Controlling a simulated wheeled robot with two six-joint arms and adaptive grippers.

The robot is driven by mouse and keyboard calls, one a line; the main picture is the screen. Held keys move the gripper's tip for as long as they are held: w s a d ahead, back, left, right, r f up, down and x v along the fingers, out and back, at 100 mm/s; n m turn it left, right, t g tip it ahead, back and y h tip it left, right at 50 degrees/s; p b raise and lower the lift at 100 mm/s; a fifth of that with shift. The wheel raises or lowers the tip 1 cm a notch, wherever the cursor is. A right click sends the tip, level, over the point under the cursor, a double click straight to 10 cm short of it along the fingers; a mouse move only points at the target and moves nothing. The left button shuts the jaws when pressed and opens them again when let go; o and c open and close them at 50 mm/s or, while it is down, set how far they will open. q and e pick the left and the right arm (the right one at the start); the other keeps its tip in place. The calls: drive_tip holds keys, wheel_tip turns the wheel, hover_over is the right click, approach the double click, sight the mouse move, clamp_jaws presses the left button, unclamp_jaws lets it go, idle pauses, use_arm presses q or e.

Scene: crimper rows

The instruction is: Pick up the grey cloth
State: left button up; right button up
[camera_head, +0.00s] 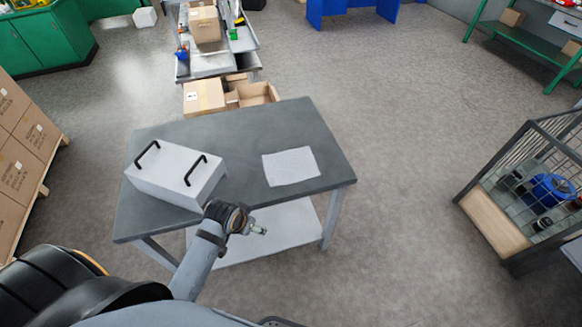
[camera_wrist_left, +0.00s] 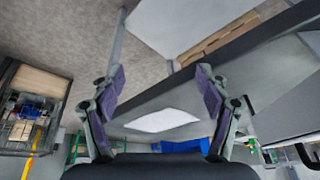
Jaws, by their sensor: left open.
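The grey cloth (camera_head: 291,166) is a flat, pale, four-sided piece lying on the right half of the dark grey table top (camera_head: 235,137). In the left wrist view the cloth (camera_wrist_left: 162,121) shows beyond my fingers, low in the middle of the picture. My left gripper (camera_head: 260,231) is at the table's near edge, to the lower left of the cloth and apart from it. In the left wrist view my gripper (camera_wrist_left: 161,74) has its two fingers spread, with nothing between them. My right gripper is not in view.
A pale box (camera_head: 175,176) with two black handles stands on the table's left half. A white lower shelf (camera_head: 285,222) is under the table. Cardboard boxes (camera_head: 204,96) stand behind the table. A mesh cage (camera_head: 535,185) stands at the right, with free floor between.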

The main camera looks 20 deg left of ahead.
use_arm(q)
drive_tip(key=w+r+t+h, duration=0.1)
drive_tip(key=w, duration=0.6)
drive_tip(key=w+d+r+m+t, duration=0.1)
drive_tip(key=w+r, duration=0.1)
drive_tip(key=w, duration=0.5)
drive_tip(key=w+r+m+t+h+b, duration=0.1)
drive_tip(key=w+r, duration=0.1)
drive_tip(key=w, duration=0.5)
drive_tip(key=shift+w+d+r+h, duration=0.1)
drive_tip(key=shift+w+d+h, duration=0.15)
drive_tip(key=shift+h, duration=0.05)
drive_tip(key=b, duration=0.9)
approach(291, 165)
drive_tip(key=x, duration=0.3)
drive_tip(key=shift+s+d+f, duration=0.15)
drive_tip(key=shift+f, duration=0.3)
drive_tip(key=shift+w+d+f, duration=0.1)
drive_tip(key=shift+w+f, duration=0.05)
drive_tip(key=shift+w, duration=0.1)
drive_tip(key=shift+x, duration=1.05)
drive_tip(key=shift+w+b, duration=0.2)
drive_tip(key=shift+b, duration=0.1)
